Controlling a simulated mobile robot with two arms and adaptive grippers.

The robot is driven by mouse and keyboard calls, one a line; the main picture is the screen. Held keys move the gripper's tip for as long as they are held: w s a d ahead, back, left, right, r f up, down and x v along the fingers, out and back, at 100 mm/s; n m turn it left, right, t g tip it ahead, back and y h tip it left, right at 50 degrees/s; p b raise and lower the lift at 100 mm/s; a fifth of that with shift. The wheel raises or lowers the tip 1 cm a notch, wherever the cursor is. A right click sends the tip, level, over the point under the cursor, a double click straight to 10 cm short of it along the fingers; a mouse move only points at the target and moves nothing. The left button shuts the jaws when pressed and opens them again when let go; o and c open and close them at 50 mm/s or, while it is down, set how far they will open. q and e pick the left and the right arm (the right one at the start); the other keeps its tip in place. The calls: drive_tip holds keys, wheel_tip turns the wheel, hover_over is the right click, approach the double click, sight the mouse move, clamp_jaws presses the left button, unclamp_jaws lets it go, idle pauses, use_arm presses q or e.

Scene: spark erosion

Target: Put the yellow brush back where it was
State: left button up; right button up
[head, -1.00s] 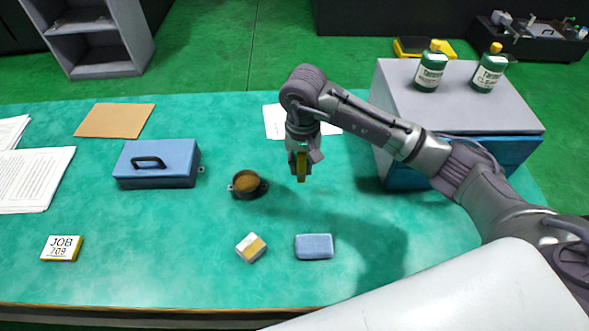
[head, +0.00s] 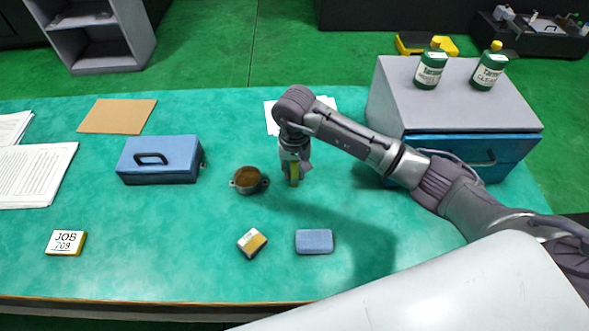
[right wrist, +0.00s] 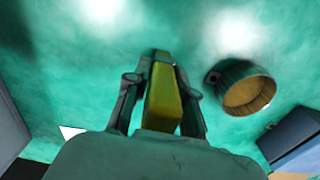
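The yellow brush (head: 294,174) hangs upright in my right gripper (head: 293,164), which is shut on it above the green table. In the right wrist view the yellow brush (right wrist: 165,98) lies between the two fingers of the right gripper (right wrist: 160,100); its lower end is hard to make out. Just left of the gripper in the head view stands a small dark round pot (head: 247,182) with a brown inside; the pot (right wrist: 246,88) is right of the brush in the right wrist view, apart from it. My left gripper is not in view.
A blue box with a handle (head: 160,160) stands left of the pot. A blue block (head: 314,242) and a white-and-yellow block (head: 252,243) lie nearer. A grey-and-blue drawer cabinet (head: 455,105) with two green bottles stands right.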

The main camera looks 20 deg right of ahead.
drive_tip(key=o, duration=0.3)
drive_tip(key=shift+r, duration=0.1)
drive_tip(key=shift+r+p, duration=0.25)
drive_tip(key=shift+p, duration=0.15)
wheel_tip(320, 180, up, 10)
drive_tip(key=b, duration=0.2)
drive_tip(key=shift+r+b, duration=0.2)
drive_tip(key=shift+b, duration=0.2)
drive_tip(key=shift+r, duration=0.65)
